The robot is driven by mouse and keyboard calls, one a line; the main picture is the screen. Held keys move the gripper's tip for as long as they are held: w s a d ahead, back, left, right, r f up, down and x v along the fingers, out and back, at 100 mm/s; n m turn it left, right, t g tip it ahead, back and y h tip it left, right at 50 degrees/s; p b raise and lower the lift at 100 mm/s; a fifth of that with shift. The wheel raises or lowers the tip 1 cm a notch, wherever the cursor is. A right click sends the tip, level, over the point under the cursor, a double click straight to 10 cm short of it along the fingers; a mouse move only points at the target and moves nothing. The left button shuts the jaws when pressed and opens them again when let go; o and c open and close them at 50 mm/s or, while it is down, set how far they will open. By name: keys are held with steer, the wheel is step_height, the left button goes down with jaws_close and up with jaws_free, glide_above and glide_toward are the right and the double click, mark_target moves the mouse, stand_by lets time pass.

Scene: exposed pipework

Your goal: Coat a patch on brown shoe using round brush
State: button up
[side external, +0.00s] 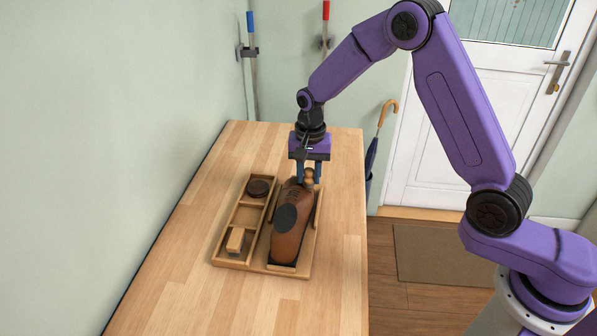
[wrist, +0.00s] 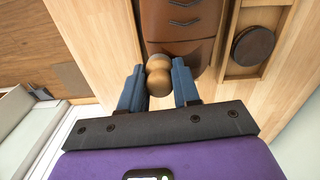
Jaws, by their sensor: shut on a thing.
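The brown shoe (side external: 287,230) lies in the wooden tray, with a dark oval patch (side external: 286,218) on its side. Part of the shoe also shows at the top of the wrist view (wrist: 183,25). My gripper (side external: 310,178) is at the far end of the shoe. It is shut on the wooden handle of the round brush (side external: 309,177). In the wrist view the rounded handle (wrist: 158,76) sits between the two blue fingers (wrist: 158,88). The bristles are hidden, and I cannot tell whether the brush touches the shoe.
The tin also shows in the wrist view (wrist: 254,46). The tabletop (side external: 185,225) around the tray is clear. A wall stands along the left.

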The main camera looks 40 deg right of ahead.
steer(key=shift+s+d+r, duration=0.1)
steer(key=shift+s+r, duration=0.05)
steer(key=shift+r, duration=3.95)
